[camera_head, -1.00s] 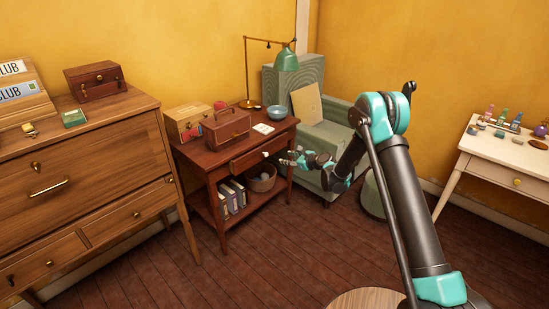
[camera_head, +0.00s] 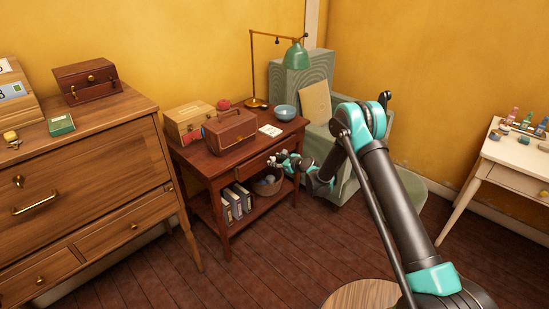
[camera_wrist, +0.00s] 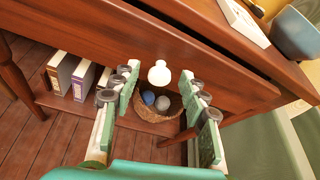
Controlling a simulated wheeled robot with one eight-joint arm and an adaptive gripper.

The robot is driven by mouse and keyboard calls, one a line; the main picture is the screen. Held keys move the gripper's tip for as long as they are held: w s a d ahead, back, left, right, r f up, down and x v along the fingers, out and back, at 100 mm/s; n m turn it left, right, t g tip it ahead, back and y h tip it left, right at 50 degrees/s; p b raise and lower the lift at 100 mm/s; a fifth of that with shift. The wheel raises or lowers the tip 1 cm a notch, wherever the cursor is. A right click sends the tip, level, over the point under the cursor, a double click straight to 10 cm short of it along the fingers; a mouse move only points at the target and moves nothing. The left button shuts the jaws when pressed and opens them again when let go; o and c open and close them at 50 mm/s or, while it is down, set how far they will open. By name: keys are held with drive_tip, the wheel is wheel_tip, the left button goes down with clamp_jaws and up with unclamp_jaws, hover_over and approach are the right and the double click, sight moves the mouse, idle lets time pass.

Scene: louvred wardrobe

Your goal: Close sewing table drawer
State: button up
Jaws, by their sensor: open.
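The sewing table (camera_head: 215,170) is a dark red-brown wooden table with a lower shelf. Its drawer (camera_head: 250,168) has a wide wooden front, which also fills the upper part of the wrist view (camera_wrist: 110,45). A dark gap along the drawer's upper right side in the wrist view suggests it is partly out. A round white knob (camera_wrist: 159,74) sits on the drawer front. My gripper (camera_head: 281,158) is open at the right end of the drawer front. In the wrist view its fingers (camera_wrist: 162,82) stand on either side of the knob, with space between; contact cannot be told.
A wicker basket (camera_wrist: 165,105) with yarn balls and several books (camera_head: 235,202) stand on the lower shelf. Boxes (camera_head: 228,130), a blue bowl (camera_head: 285,113) and a lamp (camera_head: 295,56) are on the tabletop. A green armchair (camera_head: 345,135) stands close on the right.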

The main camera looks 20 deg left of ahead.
drive_tip(key=shift+w+a+f, duration=0.1)
drive_tip(key=shift+a, duration=0.1)
clamp_jaws()
idle(0.3)
